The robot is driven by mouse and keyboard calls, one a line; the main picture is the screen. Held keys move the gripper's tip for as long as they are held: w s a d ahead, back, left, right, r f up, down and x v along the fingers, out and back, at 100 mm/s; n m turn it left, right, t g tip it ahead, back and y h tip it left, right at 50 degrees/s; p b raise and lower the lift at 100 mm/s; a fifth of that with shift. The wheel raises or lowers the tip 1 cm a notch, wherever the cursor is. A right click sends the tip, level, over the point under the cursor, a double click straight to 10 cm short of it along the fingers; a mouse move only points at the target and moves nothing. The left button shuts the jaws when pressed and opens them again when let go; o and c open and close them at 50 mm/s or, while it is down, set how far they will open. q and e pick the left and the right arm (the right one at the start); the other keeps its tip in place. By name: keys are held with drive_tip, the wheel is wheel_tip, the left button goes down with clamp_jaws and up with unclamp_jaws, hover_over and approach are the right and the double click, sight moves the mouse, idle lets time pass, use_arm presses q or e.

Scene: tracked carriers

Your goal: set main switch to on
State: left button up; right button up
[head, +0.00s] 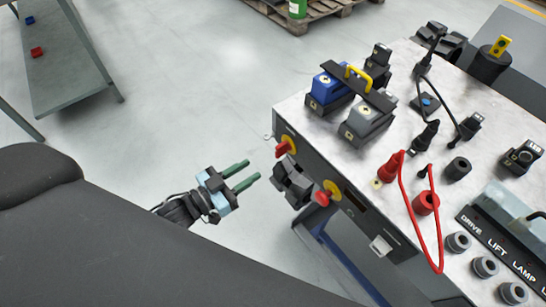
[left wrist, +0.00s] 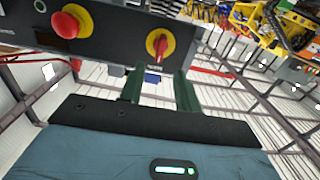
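The main switch, a red handle on a yellow round plate (head: 286,147), sits on the front face of the carrier, near its far-left corner. In the left wrist view the switch (left wrist: 160,45) shows its red handle roughly upright in the picture. My left gripper (head: 252,171) points toward this face with two green fingers apart and nothing between them. In the left wrist view its fingertips (left wrist: 158,76) are just below the switch in the picture, with no clear contact. My right gripper is not in view.
A red mushroom button on yellow (head: 325,194) is on the same face, with a black blocky fitting (head: 292,184) between it and the switch. The carrier top (head: 318,128) holds blue and grey battery-like blocks, plugs and a red cable. Clear floor surrounds my left gripper.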

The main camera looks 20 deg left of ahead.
sight(276, 152)
use_arm(q)
drive_tip(key=x, duration=0.8)
drive_tip(key=shift+w+r, duration=0.1)
drive_tip(key=shift+r, duration=0.15)
clamp_jaws()
